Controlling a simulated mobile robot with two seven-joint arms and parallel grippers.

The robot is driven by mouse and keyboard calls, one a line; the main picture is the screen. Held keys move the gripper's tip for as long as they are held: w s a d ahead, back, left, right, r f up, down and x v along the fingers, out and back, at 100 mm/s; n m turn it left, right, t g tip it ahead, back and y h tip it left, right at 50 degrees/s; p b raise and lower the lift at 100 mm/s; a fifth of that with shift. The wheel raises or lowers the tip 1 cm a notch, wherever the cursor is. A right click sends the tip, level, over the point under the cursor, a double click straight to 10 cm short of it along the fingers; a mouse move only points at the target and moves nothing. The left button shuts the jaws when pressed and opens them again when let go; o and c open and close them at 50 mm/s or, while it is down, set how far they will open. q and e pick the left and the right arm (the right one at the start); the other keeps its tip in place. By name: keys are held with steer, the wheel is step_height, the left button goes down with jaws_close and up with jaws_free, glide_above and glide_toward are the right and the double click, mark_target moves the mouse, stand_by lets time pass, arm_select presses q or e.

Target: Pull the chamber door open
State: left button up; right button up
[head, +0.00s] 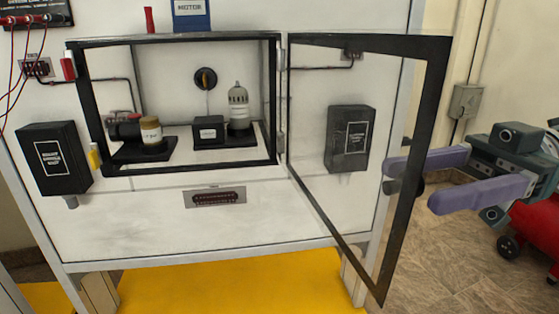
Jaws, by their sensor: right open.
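The chamber door (431,120) is a clear panel in a black frame. It is hinged at the right side of the chamber opening and stands swung wide open toward the right. The chamber (165,85) is a black-framed recess in the white panel, with its inside in plain sight. A dark knob-like part (398,187), possibly the door handle, shows at the door's free edge. My right gripper (410,184) has purple fingers, spread apart, at that edge with the dark part between or close behind them. I cannot tell whether they touch. My left gripper is out of view.
Inside the chamber are a jar (151,130) and a ribbed white part (238,108) on black bases. Black boxes (54,158) (348,139) are mounted on the panel, the right one seen through the door. A red wheeled machine (535,228) stands at far right.

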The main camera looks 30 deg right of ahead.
steer(key=shift+d, duration=0.1)
steer(key=b+v, duration=0.4)
steer(key=v, duration=0.5)
steer(key=shift+s+d, duration=0.2)
steer(key=shift+d, duration=0.15)
steer(key=shift+r, duration=0.1)
